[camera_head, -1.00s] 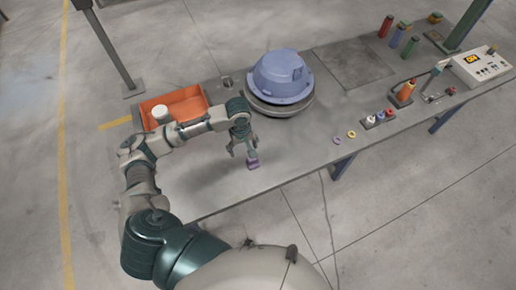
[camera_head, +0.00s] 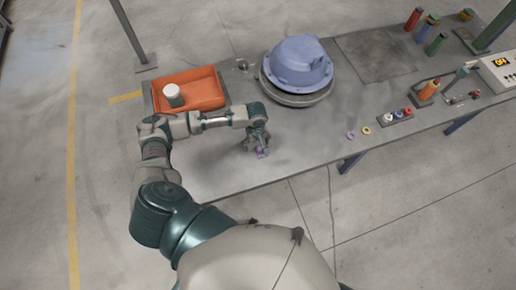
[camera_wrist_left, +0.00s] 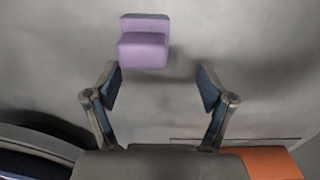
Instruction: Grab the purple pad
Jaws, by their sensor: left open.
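The purple pad (camera_wrist_left: 143,45) is a small stepped block with a dark top strip, seen at the upper middle of the left wrist view. My left gripper (camera_wrist_left: 158,82) is open, with one finger on each side and nothing between them. The pad lies beyond the fingertips, left of the middle of the gap. My right gripper is not in view.
A blue hood (camera_head: 298,62) on a round base stands behind the gripper. An orange tray (camera_head: 205,98) with a white-capped jar (camera_head: 173,94) is at the left.

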